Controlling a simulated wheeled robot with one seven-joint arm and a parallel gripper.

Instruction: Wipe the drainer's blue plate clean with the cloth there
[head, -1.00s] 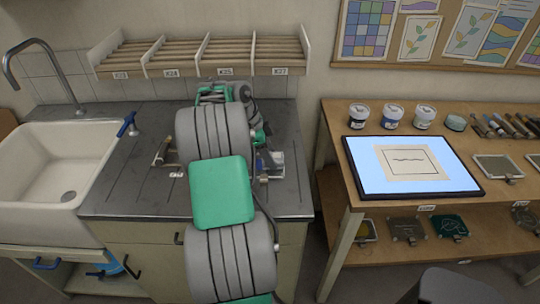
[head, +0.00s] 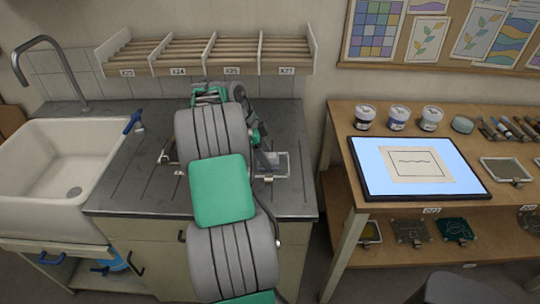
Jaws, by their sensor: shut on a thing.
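My gripper (head: 262,150) is low over the grey draining worktop (head: 130,190), mostly hidden behind my own arm. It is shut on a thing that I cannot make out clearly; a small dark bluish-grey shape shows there. A metal-framed plate (head: 280,165) with a clip lies on the worktop just right of my arm, close to the gripper. Its colour looks pale grey. Part of another metal-edged item (head: 168,153) shows left of my arm. I cannot pick out the cloth or a clearly blue plate; my arm covers the middle of the worktop.
A white sink (head: 50,175) with a tall tap stands at the left. A slatted rack (head: 205,55) with labelled bays hangs above the worktop. At the right, a wooden table (head: 340,125) holds a lit panel (head: 370,185), paint jars, tools and framed plates.

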